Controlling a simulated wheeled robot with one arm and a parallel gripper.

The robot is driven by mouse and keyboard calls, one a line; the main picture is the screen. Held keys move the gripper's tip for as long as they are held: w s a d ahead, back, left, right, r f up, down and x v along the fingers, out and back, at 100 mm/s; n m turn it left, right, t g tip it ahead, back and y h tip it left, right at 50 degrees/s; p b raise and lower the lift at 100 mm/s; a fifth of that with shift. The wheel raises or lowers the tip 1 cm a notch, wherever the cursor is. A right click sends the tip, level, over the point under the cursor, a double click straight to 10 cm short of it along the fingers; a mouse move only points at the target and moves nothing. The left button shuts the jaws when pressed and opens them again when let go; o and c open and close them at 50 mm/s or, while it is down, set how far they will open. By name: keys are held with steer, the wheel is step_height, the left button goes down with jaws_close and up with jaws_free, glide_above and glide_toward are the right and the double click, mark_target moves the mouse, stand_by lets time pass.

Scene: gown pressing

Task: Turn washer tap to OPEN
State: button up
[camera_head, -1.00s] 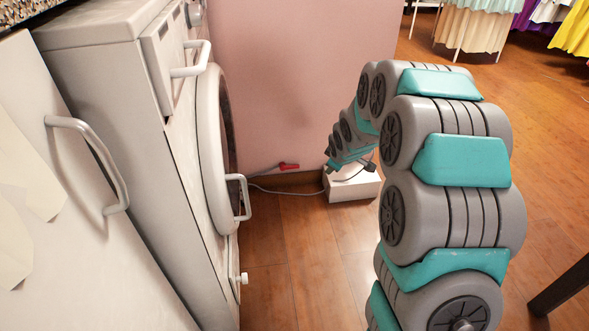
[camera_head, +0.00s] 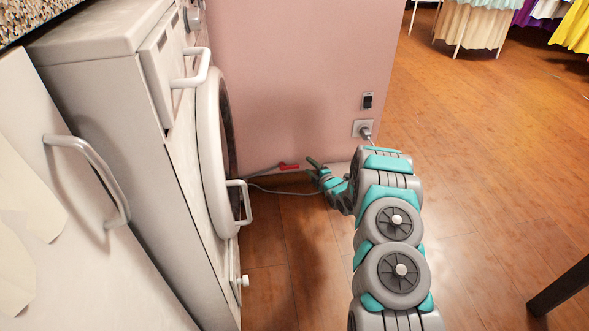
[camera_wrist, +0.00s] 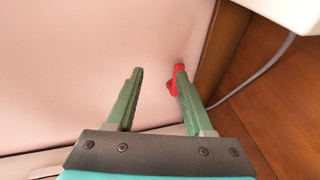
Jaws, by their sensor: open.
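The red tap handle (camera_head: 289,166) sits low by the pink wall, just past the washer (camera_head: 110,90), on a grey pipe. My gripper (camera_head: 311,162) is just right of it in the head view, reaching low toward the wall. In the wrist view, my gripper (camera_wrist: 158,70) has its two green fingers apart with nothing held. The red handle (camera_wrist: 172,88) shows beside the right finger, partly hidden by it. I cannot tell whether they touch.
A socket with a plug (camera_head: 363,129) is on the wall above my arm.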

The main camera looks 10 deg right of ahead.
steer(key=n+t+y, duration=0.1)
steer(key=n+y, duration=0.1)
glide_toward(294, 168)
steer(key=w, duration=0.2)
steer(key=s, duration=0.1)
steer(key=shift+n+t, duration=0.4)
steer(key=shift+a+f+b+x, duration=0.15)
steer(key=shift+b+x, duration=0.1)
steer(key=shift+x, duration=1.65)
steer(key=shift+a+f+b+x, duration=0.1)
steer(key=shift+f+b+x, duration=0.15)
steer(key=shift+x, duration=1.7)
steer(key=shift+s, duration=0.15)
jaws_close()
